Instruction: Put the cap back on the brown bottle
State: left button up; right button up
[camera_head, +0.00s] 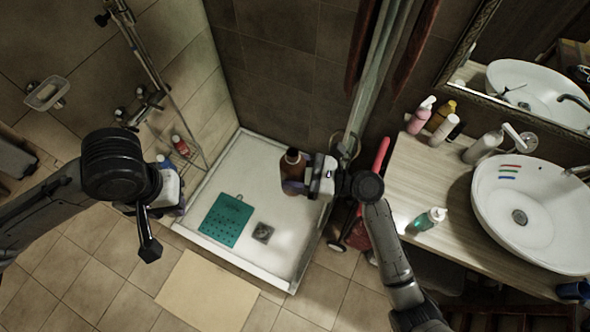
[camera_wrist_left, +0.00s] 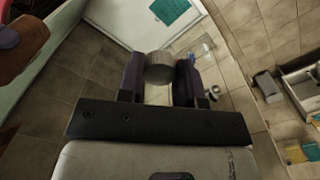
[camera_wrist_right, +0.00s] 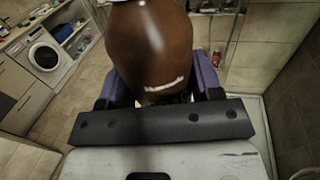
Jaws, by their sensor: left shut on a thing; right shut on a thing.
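The brown bottle (camera_head: 292,160) is upright in the head view, held above the shower tray, its dark neck pointing up. My right gripper (camera_head: 296,187) is shut on its side. In the right wrist view the bottle (camera_wrist_right: 150,45) fills the space between the fingers, with a pale mark on it. My left gripper (camera_wrist_left: 160,75) is shut on a grey ribbed round cap (camera_wrist_left: 160,66). In the head view the left gripper (camera_head: 172,192) is well left of the bottle, and the cap is hidden there. Part of the bottle shows at the left wrist view's upper left (camera_wrist_left: 22,58).
The white shower tray (camera_head: 213,178) holds a teal mat (camera_head: 226,219) and a drain (camera_head: 263,232). A wooden counter (camera_head: 425,180) with several bottles and a white basin (camera_head: 540,190) stands right. A red-capped bottle (camera_head: 181,145) is near the shower wall. Air between the grippers looks clear.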

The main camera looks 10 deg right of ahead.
pick_arm(q)
jog(key=w+d+r+n, duration=0.2)
jog(key=d+r, duration=0.1)
jog(key=d, duration=0.5)
jog(key=w+d+r+n, duration=0.2)
jog(key=w+d, duration=0.1)
jog(key=d, duration=0.5)
jog(key=w+d+r+n, duration=0.1)
jog(key=w+d+r, duration=0.1)
jog(key=d, duration=0.6)
jog(key=shift+w+d+r+n, duration=0.15)
jog(key=shift+d+r+n, duration=0.2)
jog(key=shift+r, duration=0.5)
jog(key=shift+a, duration=0.1)
jog(key=shift+f, duration=0.15)
jog(key=shift+f, duration=1.9)
